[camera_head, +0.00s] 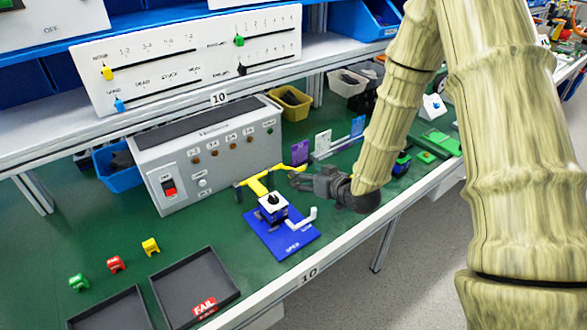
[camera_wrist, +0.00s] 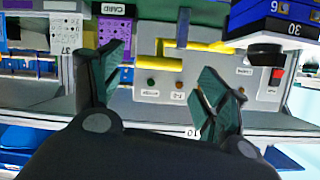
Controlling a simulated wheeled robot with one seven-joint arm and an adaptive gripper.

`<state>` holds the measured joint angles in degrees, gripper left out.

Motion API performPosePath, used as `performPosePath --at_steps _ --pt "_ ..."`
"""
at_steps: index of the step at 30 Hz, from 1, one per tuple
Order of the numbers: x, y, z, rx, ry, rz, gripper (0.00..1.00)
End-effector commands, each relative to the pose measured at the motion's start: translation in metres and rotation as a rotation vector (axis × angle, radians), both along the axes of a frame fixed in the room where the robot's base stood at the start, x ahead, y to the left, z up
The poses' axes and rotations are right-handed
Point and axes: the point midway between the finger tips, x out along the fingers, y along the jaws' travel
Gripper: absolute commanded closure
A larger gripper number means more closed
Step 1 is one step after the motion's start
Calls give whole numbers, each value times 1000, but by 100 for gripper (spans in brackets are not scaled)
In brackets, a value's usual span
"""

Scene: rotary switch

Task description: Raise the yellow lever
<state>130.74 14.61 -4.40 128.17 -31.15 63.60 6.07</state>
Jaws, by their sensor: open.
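The yellow lever (camera_head: 258,186) is a branching bar beside the blue-and-white switch body (camera_head: 272,208), which stands on a blue base plate (camera_head: 280,243). Its arm runs right toward my gripper (camera_head: 298,178), which comes in from the right at about the same height. In the upside-down wrist view, yellow bars of the lever (camera_wrist: 165,66) show between and beyond the two spread green-faced fingers of my gripper (camera_wrist: 163,70). The fingers are apart and hold nothing. Whether a finger touches the lever I cannot tell.
A grey control box (camera_head: 205,155) stands behind the switch. A white handle (camera_head: 302,218) sticks out at the switch's right. Purple, white and blue upright cards (camera_head: 323,143) stand behind my gripper.

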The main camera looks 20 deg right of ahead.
Motion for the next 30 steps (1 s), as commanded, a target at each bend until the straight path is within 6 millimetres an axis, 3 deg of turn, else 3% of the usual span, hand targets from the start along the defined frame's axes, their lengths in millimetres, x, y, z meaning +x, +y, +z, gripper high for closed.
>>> performPosePath --at_steps 12,26,30 --pt "51 19 -22 0 0 3 25" --pt "61 24 -26 1 0 4 25" --pt "60 24 -26 1 0 4 49"
